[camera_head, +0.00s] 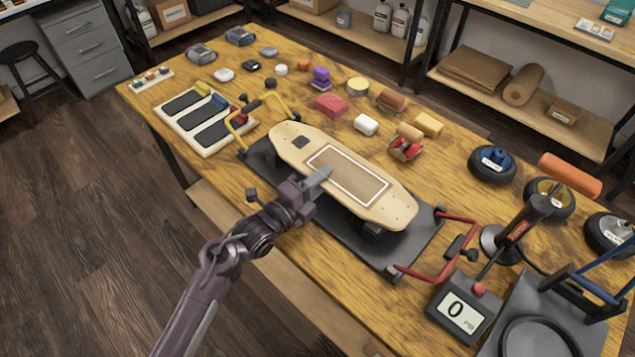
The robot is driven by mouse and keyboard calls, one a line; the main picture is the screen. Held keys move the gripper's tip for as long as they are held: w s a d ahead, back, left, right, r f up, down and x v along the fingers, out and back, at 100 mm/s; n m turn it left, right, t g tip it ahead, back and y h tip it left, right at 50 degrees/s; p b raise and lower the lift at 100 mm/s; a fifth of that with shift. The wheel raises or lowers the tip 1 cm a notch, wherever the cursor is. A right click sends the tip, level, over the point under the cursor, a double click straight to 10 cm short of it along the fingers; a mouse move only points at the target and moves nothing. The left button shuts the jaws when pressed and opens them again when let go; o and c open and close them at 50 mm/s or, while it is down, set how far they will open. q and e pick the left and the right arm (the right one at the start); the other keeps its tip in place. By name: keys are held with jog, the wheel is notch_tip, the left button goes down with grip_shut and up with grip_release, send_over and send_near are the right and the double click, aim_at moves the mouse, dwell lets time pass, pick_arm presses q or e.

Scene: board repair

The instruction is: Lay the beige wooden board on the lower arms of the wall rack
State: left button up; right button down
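The beige wooden board (397,207), a skateboard-like deck, lies with a brown, white-edged panel on its upper face and a small dark square near its far left end. It rests on a black base (262,160) on the workbench. My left gripper (322,175) reaches in from the lower left, its fingertips over the board's near long edge beside the panel. The fingers overlap in this view, so I cannot tell if they are open, or whether they touch the board. My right gripper is not in view. The wall rack is not in view.
A yellow handle frame (235,129) and a red one (421,277) stand at the base's two ends. A gauge box (464,309) and several wheels, one here (492,165), are at the right. Small blocks and tools lie behind the board. Open floor (90,230) is at left.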

pick_arm(q)
jog(key=shift+c, duration=0.5)
grip_shut()
notch_tip(320, 180, up, 3)
jog(key=p, duration=0.2)
jog(key=shift+r+p, duration=0.15)
jog(key=shift+p, duration=0.2)
